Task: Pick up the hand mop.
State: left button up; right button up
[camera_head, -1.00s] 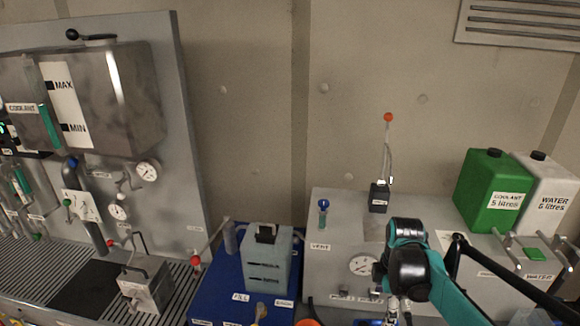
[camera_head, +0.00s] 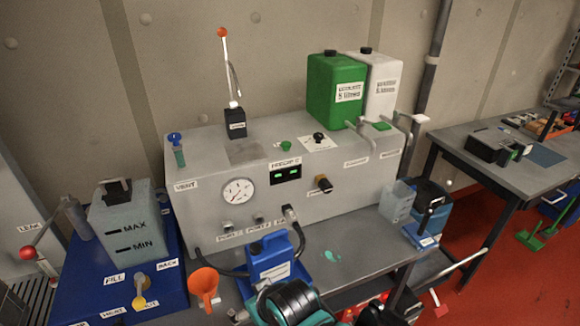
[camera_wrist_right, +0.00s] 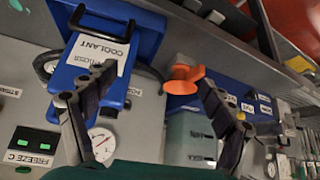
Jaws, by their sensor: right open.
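I cannot make out a hand mop for certain in either view. A green long-handled tool (camera_head: 535,236) on the red floor at the far right is too small to identify. A light rod with a red end (camera_head: 455,273) lies below the bench, also unclear. My right gripper (camera_wrist_right: 153,78) is open and empty in the right wrist view, its fingers spread over the bench. The blue coolant jug (camera_wrist_right: 90,65) shows beyond the left finger, and the orange funnel (camera_wrist_right: 184,79) near the right one. My left gripper is not in view.
The blue jug (camera_head: 272,262) and orange funnel (camera_head: 204,284) stand at the bench front. A teal patch (camera_head: 333,256) lies on the bench. The grey machine (camera_head: 210,160) carries green (camera_head: 336,92) and white (camera_head: 382,85) canisters. A dark side table (camera_head: 470,150) stands right.

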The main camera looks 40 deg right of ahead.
aim_at(416, 233)
jog(key=z, duration=2.35)
